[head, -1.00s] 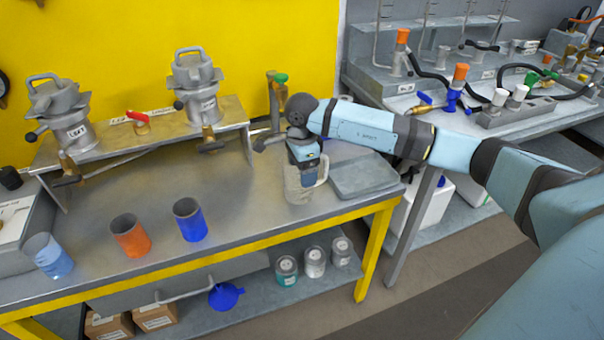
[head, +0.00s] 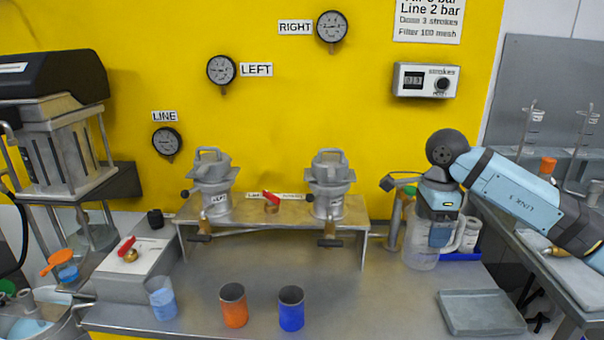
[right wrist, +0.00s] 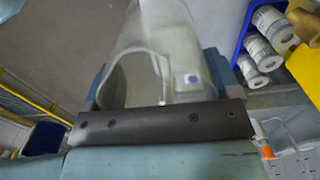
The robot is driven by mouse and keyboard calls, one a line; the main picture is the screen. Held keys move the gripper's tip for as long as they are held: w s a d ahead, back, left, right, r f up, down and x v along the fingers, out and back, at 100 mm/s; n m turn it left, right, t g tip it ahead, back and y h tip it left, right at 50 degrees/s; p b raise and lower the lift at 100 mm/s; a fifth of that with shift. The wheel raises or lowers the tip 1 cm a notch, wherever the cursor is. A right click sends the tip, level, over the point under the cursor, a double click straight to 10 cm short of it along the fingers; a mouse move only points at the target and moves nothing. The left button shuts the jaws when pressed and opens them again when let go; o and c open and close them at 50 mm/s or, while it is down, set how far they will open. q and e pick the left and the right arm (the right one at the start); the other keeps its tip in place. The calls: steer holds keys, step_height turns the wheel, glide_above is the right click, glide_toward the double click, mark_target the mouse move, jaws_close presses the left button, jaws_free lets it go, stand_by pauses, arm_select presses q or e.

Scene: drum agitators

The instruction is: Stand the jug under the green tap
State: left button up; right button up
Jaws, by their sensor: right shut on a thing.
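The clear jug (head: 420,257) is upright at the right of the bench, its handle to the right. My right gripper (head: 437,226) is shut on it from above. In the right wrist view the see-through jug (right wrist: 165,55) fills the space between the fingers. I cannot tell whether the jug touches the bench. My left gripper is not in view.
A grey flat tray (head: 481,312) lies in front right of the jug. A blue bin (head: 462,256) with white canisters (head: 471,228) is behind it. Orange (head: 233,310) and blue (head: 291,312) cups stand near the front. The bench between cups and jug is clear.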

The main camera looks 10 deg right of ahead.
steer(key=a+f+n, duration=1.2)
steer(key=n, duration=0.8)
arm_select(q)
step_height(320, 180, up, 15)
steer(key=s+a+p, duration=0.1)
steer(key=p, duration=1.9)
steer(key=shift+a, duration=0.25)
arm_select(e)
steer(key=s+r, duration=1.1)
steer(key=r, duration=0.4)
steer(key=shift+a+r+n, duration=0.25)
steer(key=shift+a+n, duration=0.05)
steer(key=shift+a, duration=0.05)
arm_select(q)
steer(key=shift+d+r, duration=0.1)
arm_select(e)
steer(key=shift+f, duration=0.1)
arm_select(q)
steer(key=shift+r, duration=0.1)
